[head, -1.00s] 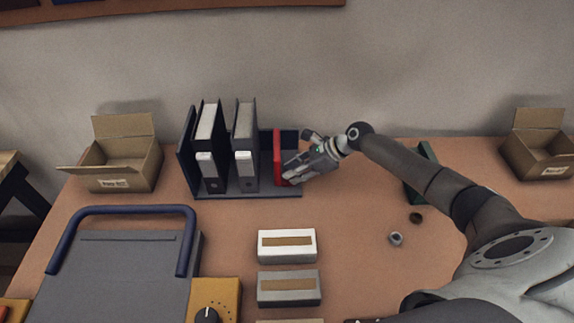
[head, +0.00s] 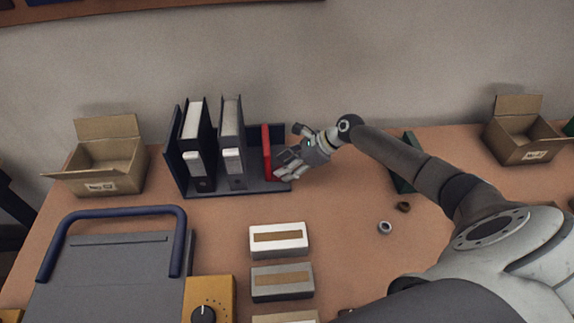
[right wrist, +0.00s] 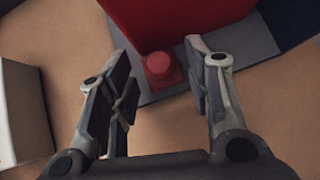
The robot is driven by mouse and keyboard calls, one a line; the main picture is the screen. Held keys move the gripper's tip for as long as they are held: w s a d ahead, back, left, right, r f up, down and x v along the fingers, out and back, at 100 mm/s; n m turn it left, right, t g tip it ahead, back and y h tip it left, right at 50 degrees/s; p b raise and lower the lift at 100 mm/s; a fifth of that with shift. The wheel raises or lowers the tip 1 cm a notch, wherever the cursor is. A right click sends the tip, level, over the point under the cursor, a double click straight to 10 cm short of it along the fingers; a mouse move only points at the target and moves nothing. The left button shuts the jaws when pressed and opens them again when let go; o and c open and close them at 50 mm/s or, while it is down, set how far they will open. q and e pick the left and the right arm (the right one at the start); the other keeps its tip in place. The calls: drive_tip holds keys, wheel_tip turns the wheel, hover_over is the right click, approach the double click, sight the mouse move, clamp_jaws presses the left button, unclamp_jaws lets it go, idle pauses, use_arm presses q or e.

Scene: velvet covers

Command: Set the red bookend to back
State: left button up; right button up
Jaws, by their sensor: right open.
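The red bookend (head: 266,150) stands upright at the right end of the dark rack (head: 236,190), to the right of two dark binders (head: 198,150) (head: 232,145) with a gap between. In the right wrist view, the bookend (right wrist: 180,15) shows a round red knob (right wrist: 161,70) low on its near side. My right gripper (head: 281,170) is at the rack's right end, beside the bookend. In the right wrist view its fingers (right wrist: 158,58) are open, one on each side of the knob, with gaps to it. My left gripper is not in view.
Open cardboard boxes stand at the left (head: 105,168) and right (head: 520,135). In front are small labelled boxes (head: 279,240) and a grey machine with a blue handle (head: 125,260). A green object (head: 403,170) and two small rings (head: 385,227) lie near my right arm.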

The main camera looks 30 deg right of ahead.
drive_tip(key=v, duration=1.1)
drive_tip(key=shift+s+d+r, duration=0.2)
drive_tip(key=shift+d+r, duration=0.05)
drive_tip(key=shift+f, duration=0.1)
